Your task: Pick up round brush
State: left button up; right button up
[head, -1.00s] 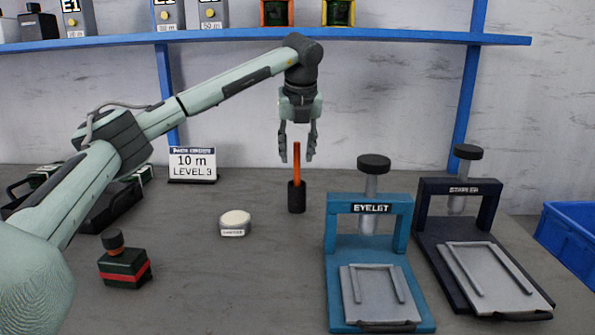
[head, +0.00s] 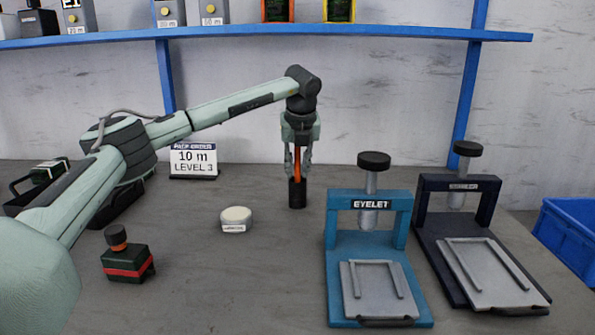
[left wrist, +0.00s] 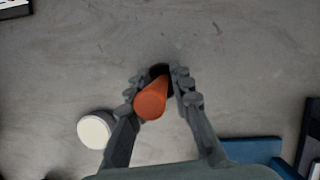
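The round brush stands upright on the bench, with an orange handle (head: 297,165) and a dark, round lower part (head: 297,193). In the left wrist view I look down on its orange handle end (left wrist: 151,103). My left gripper (head: 298,160) points straight down over it, with one finger on each side of the handle. In the left wrist view my left gripper (left wrist: 161,88) is open, with a gap showing beside the right finger. Whether the left finger touches the brush I cannot tell. My right gripper is not in view.
A white round tin (head: 236,220) stands left of the brush. The blue eyelet press (head: 340,240) and the dark press (head: 432,230) stand to the right.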

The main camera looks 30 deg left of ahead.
pick_arm(q)
grip_shut()
jog(key=shift+r, duration=0.1)
notch_tip(320, 180, up, 10)
jog(key=shift+f, duration=0.1)
dwell(0.5)
